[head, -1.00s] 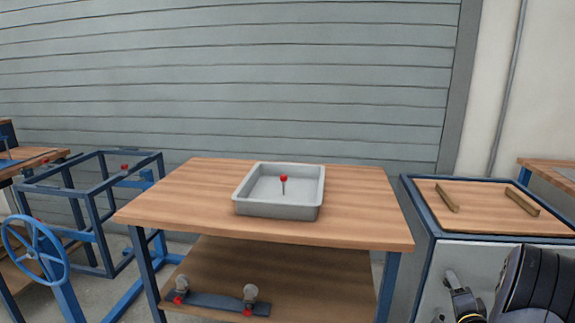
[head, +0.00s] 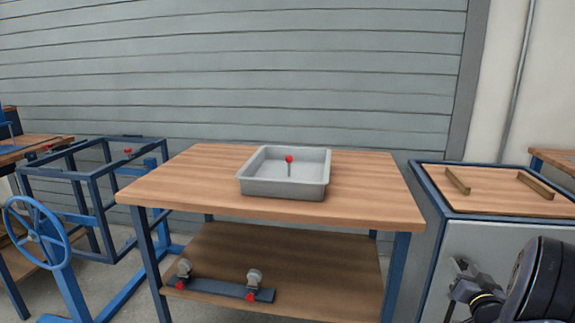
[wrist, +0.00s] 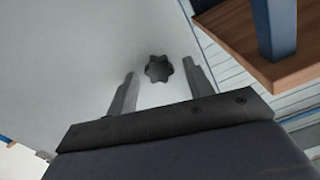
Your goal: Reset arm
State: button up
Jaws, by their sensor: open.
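My arm (head: 535,285) shows at the lower right of the head view, in front of the pale side of a blue-framed cabinet. My gripper (head: 462,268) is at its end, small and partly unclear there. In the wrist view my gripper (wrist: 161,68) has its two fingers apart, with nothing held. A dark star-shaped knob (wrist: 159,69) on a pale panel (wrist: 90,60) appears between the fingertips. I cannot tell how far it lies beyond them.
A wooden table (head: 180,185) stands ahead, with a grey tray (head: 283,189) holding a red-topped pin (head: 289,160). Its lower shelf bears a blue bar (head: 220,289). The cabinet (head: 480,190) is at right, a blue frame (head: 90,175) and handwheel (head: 37,232) at left.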

jog(key=n+b, duration=0.4)
jog(key=n, duration=0.1)
jog(key=shift+a+f+n+b, duration=0.1)
jog(key=shift+f+n+b, duration=0.05)
jog(key=shift+n+b, duration=0.2)
jog(key=shift+s+a+r+p, duration=0.15)
jog(key=shift+s+p, duration=0.1)
jog(key=shift+s, duration=0.2)
jog(key=shift+s+r+p, duration=0.1)
jog(key=shift+s+p, duration=0.1)
jog(key=shift+s, duration=0.2)
jog(key=shift+s+a, duration=0.2)
jog(key=shift+s, duration=0.3)
jog(key=shift+f, duration=0.1)
